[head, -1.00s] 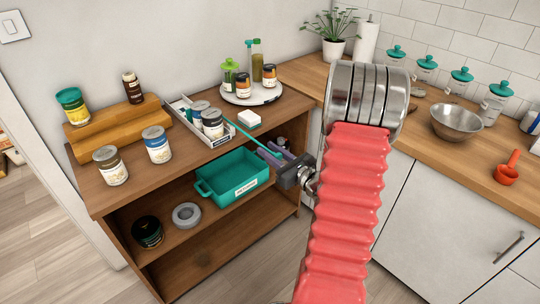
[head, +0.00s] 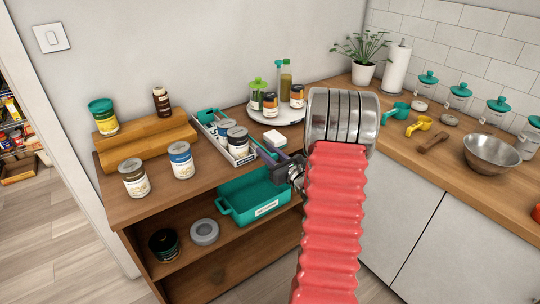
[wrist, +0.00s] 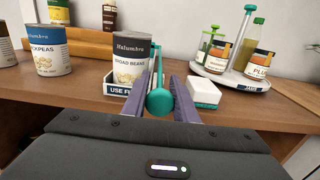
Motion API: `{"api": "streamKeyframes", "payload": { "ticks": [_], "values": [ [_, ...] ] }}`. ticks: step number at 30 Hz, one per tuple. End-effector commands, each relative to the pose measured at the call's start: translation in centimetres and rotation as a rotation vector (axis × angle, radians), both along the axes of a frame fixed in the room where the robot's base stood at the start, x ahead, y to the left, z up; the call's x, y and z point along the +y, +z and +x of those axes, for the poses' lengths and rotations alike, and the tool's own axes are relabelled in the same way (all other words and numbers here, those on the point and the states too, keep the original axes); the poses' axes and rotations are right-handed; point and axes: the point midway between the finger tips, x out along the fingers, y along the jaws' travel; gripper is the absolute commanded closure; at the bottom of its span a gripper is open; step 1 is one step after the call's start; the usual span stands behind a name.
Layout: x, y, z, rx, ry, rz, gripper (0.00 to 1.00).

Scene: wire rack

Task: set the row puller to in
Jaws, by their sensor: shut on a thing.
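The row puller is a teal rod with a round knob (wrist: 159,102) at its front end. My gripper (wrist: 160,108) is shut on the knob, with purple fingers on both sides. In the head view the rod (head: 262,148) runs along the right side of a white tray (head: 244,163) on the shelf top. A teal part (head: 208,114) shows at the tray's back, behind the cans. Two cans stand in the tray, the front one a broad beans can (wrist: 130,60). My gripper (head: 280,160) is at the shelf's front edge; my arm partly hides that area.
A white block (wrist: 203,92) stands close right of my fingers. A round turntable (head: 275,115) with jars and bottles is behind it. More cans, one blue-labelled (head: 181,160), stand left. A teal bin (head: 250,197) sits on the shelf below.

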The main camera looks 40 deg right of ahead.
Motion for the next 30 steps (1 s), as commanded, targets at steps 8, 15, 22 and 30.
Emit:
{"api": "streamKeyframes", "payload": {
  "ticks": [8,15,22,30],
  "values": [
    [0.0,0.0,-0.1,0.001,0.0,0.001,0.74],
    [-0.1,0.0,-0.1,0.0,-0.001,0.001,0.57],
    [-0.1,0.0,-0.2,0.0,-0.002,0.001,0.57],
    [0.1,0.0,-1.8,0.0,-0.003,0.001,0.57]
  ]
}}
